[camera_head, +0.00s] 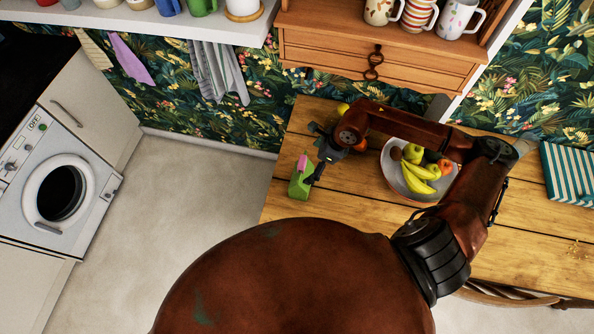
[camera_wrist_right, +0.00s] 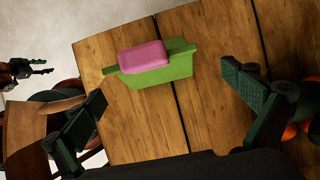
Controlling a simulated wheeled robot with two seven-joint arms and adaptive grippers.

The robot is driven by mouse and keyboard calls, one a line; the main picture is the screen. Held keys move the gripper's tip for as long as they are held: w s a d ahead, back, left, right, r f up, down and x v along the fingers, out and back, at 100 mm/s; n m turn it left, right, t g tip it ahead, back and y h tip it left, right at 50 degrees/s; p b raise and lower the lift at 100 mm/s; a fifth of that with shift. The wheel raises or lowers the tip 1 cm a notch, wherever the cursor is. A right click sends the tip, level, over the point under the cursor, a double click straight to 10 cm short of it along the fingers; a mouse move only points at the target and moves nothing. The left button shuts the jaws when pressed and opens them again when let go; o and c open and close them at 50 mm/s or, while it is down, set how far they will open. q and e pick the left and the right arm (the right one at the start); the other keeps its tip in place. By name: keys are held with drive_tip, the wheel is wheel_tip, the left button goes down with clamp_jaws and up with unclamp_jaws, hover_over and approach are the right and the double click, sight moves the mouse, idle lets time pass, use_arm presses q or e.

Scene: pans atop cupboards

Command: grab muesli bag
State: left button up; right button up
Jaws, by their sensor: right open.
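A green block-like item with a pink piece on top (camera_head: 301,184) stands near the left edge of the wooden table. I cannot tell whether it is the muesli bag; no label is readable. In the right wrist view the green item (camera_wrist_right: 165,72) lies ahead of and between my fingers, with its pink top (camera_wrist_right: 143,57) facing me. My right gripper (camera_head: 314,154) is open and empty beside it, and its two spread fingers show in the wrist view (camera_wrist_right: 164,84). A dark gripper, seemingly my left (camera_wrist_right: 40,67), is small at the wrist view's left edge.
A plate of fruit (camera_head: 393,180) with bananas and apples is on the table, partly behind my right arm. A wooden drawer unit (camera_head: 330,58) with mugs is at the back. A striped cloth (camera_head: 568,172) lies at the right. A washing machine (camera_head: 35,165) stands left across clear floor.

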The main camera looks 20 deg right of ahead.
sight(302, 177)
drive_tip(key=shift+a+f, duration=0.2)
drive_tip(key=shift+f, duration=0.25)
drive_tip(key=shift+w+a+f+p, duration=0.15)
drive_tip(key=shift+a+f+p, duration=0.1)
drive_tip(key=shift+a+f, duration=0.25)
drive_tip(key=shift+w+a+f+p, duration=0.2)
drive_tip(key=shift+a+f, duration=0.15)
drive_tip(key=shift+f, duration=0.25)
drive_tip(key=x, duration=0.2)
drive_tip(key=shift+a+f, duration=0.15)
drive_tip(key=shift+f, duration=0.4)
drive_tip(key=shift+w, duration=0.1)
drive_tip(key=c, duration=1.4)
use_arm(q)
drive_tip(key=shift+s+r, duration=0.3)
drive_tip(key=shift+s, duration=0.2)
drive_tip(key=shift+s+r, duration=0.3)
drive_tip(key=shift+s, duration=0.2)
use_arm(e)
drive_tip(key=c, duration=0.6)
